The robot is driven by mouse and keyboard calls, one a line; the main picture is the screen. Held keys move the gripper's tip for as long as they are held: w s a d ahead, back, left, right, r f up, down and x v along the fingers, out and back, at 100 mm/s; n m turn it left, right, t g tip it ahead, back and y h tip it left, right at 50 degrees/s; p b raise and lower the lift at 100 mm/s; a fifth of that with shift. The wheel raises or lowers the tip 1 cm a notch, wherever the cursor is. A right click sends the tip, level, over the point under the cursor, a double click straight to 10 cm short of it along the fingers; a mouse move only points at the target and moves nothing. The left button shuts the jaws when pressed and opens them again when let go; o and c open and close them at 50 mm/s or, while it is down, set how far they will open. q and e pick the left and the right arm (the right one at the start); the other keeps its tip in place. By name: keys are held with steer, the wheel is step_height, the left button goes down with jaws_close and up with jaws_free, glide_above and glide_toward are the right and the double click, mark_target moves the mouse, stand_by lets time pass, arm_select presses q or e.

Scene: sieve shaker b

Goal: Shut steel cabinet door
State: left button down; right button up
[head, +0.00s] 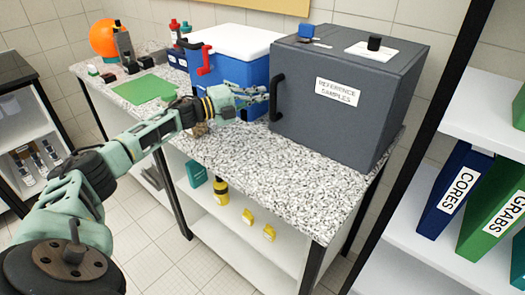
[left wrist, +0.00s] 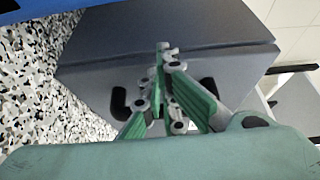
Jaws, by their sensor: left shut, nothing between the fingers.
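The grey steel cabinet (head: 345,125) stands on the speckled bench top, with a "REFERENCE SAMPLES" label on its door. The door (head: 310,120) looks flush or nearly flush with the body; I cannot tell if a small gap is left. Its black handle (head: 276,97) is at the door's left edge. My left gripper (head: 264,92) is shut and empty, its fingertips close to the handle. In the left wrist view the fingers (left wrist: 165,55) point at the grey door (left wrist: 95,85) and hide the handle's middle; whether they touch is unclear. My right gripper is out of view.
A blue cooler with a white lid (head: 235,42) stands left of the cabinet. A green mat (head: 145,89), bottles and an orange ball (head: 103,38) are farther left. The bench top (head: 290,170) before the cabinet is clear. A shelf with binders (head: 455,190) stands at right.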

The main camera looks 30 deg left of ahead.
arm_select(q)
steer(key=v, duration=1.2)
